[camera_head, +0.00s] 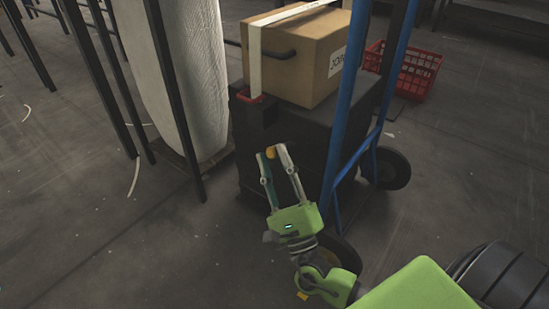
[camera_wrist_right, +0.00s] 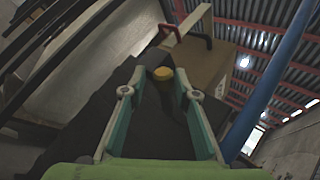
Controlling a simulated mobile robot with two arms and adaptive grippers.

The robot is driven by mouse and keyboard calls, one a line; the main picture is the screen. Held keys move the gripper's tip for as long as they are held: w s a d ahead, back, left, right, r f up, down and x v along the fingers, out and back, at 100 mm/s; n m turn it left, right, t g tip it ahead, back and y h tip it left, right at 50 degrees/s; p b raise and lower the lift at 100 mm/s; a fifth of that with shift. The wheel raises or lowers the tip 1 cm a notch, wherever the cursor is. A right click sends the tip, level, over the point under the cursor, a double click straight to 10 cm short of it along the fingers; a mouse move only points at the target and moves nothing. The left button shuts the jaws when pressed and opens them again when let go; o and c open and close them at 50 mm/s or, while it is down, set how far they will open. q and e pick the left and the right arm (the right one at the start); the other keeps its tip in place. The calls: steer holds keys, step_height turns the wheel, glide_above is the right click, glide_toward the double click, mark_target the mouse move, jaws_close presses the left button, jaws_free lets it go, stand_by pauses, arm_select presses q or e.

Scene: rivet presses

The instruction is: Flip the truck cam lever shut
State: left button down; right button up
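My right gripper (camera_head: 272,153) is raised in front of the dark body of the blue-framed truck (camera_head: 345,110). Its two fingers stand apart. A yellow knob (camera_head: 271,152) shows between the fingertips. In the right wrist view the knob (camera_wrist_right: 163,73) tops a dark stalk between the fingers, with a small gap visible beside it. It looks like the end of the cam lever, but most of the lever is hidden or too dark to make out. I cannot tell whether a finger touches it. My left gripper is not in view.
A red crate (camera_head: 415,72) stands behind. A white wrapped roll (camera_head: 180,80) and dark posts stand at left. Floor at front left is clear.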

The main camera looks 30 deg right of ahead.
steer(key=shift+o, duration=0.2)
steer(key=shift+f, duration=0.15)
steer(key=shift+r, duration=0.2)
steer(key=v, duration=0.7)
steer(key=shift+s+f, duration=0.2)
steer(key=shift+f, duration=0.05)
